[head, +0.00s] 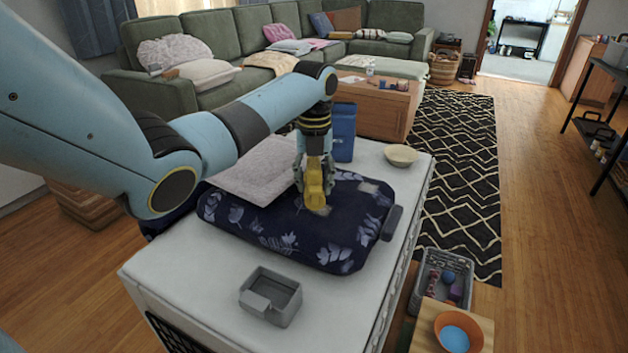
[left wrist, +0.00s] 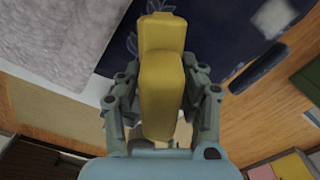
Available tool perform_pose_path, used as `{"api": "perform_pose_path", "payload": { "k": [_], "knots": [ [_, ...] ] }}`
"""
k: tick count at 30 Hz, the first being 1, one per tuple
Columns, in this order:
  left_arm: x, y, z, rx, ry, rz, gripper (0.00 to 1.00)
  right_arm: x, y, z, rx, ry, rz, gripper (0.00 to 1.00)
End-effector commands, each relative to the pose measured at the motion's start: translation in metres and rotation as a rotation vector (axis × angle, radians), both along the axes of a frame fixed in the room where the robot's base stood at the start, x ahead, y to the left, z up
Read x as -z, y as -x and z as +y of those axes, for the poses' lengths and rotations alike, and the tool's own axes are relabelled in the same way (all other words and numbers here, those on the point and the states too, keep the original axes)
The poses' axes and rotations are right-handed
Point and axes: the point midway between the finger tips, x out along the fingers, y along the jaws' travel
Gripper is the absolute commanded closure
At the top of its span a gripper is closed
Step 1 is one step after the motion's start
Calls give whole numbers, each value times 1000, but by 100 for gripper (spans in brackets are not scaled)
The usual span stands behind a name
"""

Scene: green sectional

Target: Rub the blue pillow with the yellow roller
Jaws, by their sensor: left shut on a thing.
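The dark blue pillow (head: 290,240) with pale leaf prints lies flat on the white table (head: 180,275). My left gripper (head: 314,185) points down over the pillow's upper middle and is shut on the yellow roller (head: 317,196). The roller's lower end is at or just above the pillow; I cannot tell if they touch. In the left wrist view the roller (left wrist: 162,85) sits between the two fingers, with part of the blue pillow (left wrist: 215,35) beyond it. My right gripper is not in view.
A blue container (head: 342,132) and a cream bowl (head: 401,155) stand behind. A grey open box (head: 270,296) sits in front. A dark grey object (head: 391,223) is at the pillow's right edge. The table's front left is clear.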

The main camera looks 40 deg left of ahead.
Motion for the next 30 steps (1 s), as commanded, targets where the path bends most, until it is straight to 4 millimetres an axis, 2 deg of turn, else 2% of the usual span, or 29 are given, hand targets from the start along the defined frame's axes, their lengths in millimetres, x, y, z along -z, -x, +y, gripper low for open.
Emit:
{"api": "perform_pose_path", "payload": {
  "k": [30],
  "knots": [
    [17, 0, 0, 0, 1, 1, 87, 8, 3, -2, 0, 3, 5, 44]
  ]
}}
